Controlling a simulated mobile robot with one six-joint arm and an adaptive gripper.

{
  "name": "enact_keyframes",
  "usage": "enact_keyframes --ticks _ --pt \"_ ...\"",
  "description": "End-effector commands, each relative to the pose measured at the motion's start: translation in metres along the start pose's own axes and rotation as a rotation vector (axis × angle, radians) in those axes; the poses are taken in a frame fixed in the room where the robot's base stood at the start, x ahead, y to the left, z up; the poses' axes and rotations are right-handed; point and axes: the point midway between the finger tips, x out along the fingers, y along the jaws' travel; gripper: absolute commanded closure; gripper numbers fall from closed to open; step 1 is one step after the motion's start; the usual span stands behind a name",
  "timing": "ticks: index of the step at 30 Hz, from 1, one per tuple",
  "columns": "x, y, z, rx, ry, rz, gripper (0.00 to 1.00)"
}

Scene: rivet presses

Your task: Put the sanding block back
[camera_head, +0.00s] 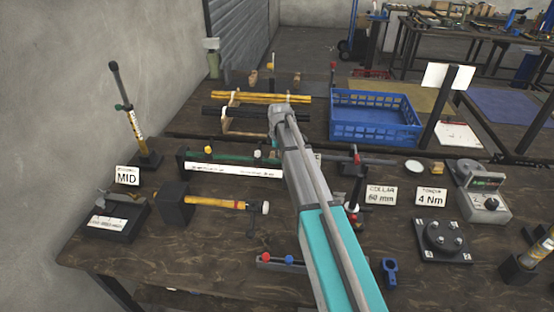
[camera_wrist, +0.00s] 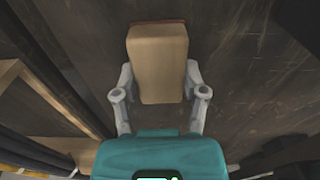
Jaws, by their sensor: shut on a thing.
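The sanding block (camera_wrist: 157,65) is a tan, box-shaped piece in the upper middle of the wrist view. My gripper (camera_wrist: 160,85) has one finger on each side of it and is shut on it. Dark wood surface lies beyond the block; I cannot tell whether the block touches it. In the head view my arm reaches to the back of the bench, ending beside the wooden rack (camera_head: 231,122). The gripper fingers and the block are hidden there behind my arm.
The rack carries yellow tubes (camera_head: 270,97) and black tubes, close left of my wrist. A blue crate (camera_head: 374,134) stands to the right. In front are a green tool (camera_head: 235,157), a hammer-like tool (camera_head: 220,201) and a collar sign (camera_head: 381,195).

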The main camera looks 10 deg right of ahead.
Motion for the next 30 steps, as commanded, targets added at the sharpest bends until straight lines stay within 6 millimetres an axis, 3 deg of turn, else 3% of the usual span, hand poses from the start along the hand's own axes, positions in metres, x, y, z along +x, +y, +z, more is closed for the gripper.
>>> enact_keyframes --ticks 15,16,20,21,30 --pt "0.0051 -0.0001 -0.0002 -0.001 0.0 0.0 0.82" --pt "0.0038 -0.0001 -0.0003 -0.001 0.0 0.0 0.38" --pt "0.0035 -0.0002 -0.0004 -0.001 0.0 0.0 0.14" --pt "0.0035 -0.0002 -0.0004 -0.001 0.0 0.0 0.1" --pt "0.0035 -0.0001 -0.0005 -0.001 0.0 0.0 0.1"
